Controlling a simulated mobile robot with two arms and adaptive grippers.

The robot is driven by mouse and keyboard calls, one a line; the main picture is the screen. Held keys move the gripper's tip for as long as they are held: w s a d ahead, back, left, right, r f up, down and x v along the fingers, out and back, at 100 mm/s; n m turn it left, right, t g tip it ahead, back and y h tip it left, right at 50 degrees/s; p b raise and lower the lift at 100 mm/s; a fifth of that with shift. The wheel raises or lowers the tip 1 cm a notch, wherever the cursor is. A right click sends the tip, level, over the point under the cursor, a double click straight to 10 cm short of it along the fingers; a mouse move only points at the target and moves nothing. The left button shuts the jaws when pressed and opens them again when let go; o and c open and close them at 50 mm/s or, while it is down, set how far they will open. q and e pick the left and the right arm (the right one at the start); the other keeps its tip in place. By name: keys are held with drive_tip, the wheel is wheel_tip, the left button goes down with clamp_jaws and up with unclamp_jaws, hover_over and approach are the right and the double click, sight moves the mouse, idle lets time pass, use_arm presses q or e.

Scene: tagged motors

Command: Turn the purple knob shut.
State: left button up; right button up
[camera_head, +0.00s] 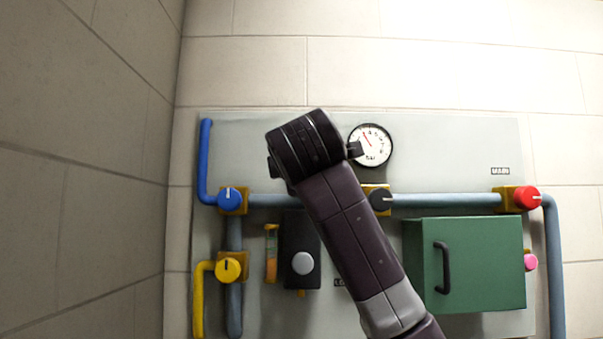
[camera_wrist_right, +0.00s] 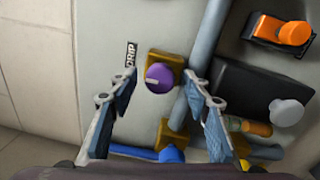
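The purple knob (camera_wrist_right: 159,78) shows in the right wrist view, on a mustard mount beside a grey-blue pipe, next to a label that seems to read DRIP. Its pale pointer line points left. My right gripper (camera_wrist_right: 160,72) is open, with one finger on each side of the knob in the picture and visible gaps to it. I cannot tell how far the fingertips are from the panel. In the head view my right arm covers the purple knob and the gripper's fingers. My left gripper is not in view.
The blue knob (camera_head: 231,199), yellow knob (camera_head: 228,268), dark knob (camera_head: 380,200), red knob (camera_head: 526,198) and gauge (camera_head: 371,145) sit on the panel. A green box (camera_head: 480,265) with a handle juts out at right. An orange knob (camera_wrist_right: 294,33) is near the dark box (camera_wrist_right: 245,90).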

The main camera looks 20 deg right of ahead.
drive_tip(key=v, duration=1.2)
